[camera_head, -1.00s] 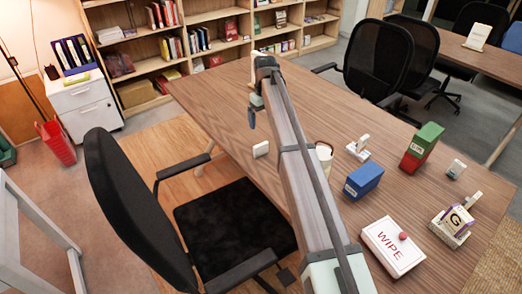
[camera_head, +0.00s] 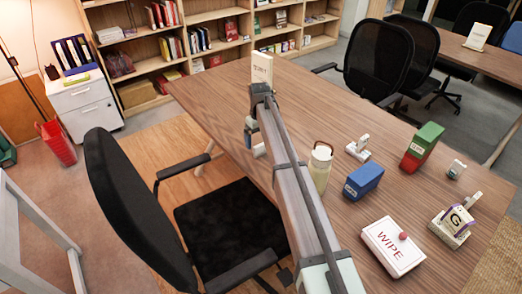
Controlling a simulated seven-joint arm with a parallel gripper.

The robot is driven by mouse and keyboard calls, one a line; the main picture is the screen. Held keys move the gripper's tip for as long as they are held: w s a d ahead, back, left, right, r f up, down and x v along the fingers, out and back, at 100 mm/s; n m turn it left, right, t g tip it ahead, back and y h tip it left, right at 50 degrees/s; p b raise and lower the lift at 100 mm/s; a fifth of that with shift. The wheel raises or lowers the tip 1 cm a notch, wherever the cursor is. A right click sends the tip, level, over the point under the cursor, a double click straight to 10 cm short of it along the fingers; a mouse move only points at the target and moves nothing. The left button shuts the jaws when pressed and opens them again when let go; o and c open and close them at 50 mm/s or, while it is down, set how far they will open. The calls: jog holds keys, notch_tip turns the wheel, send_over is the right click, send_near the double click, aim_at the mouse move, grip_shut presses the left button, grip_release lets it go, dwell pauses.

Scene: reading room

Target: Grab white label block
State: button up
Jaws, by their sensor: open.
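A small white block (camera_head: 259,150) stands near the table's left edge, partly covered by my arm; no label can be made out on it. My gripper (camera_head: 249,140) hangs from the arm's end just left of this block, close to it in the picture. Its fingers are small and partly hidden, and nothing shows held in them. I cannot tell whether it touches the block. Another small whitish block (camera_head: 456,169) with a dark mark stands at the table's right side.
A black chair (camera_head: 135,205) stands at the left.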

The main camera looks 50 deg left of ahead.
aim_at(260, 147)
jog(key=f, duration=0.4)
jog(key=shift+d+f, duration=0.25)
jog(key=shift+f, duration=0.15)
jog(key=shift+c, duration=0.3)
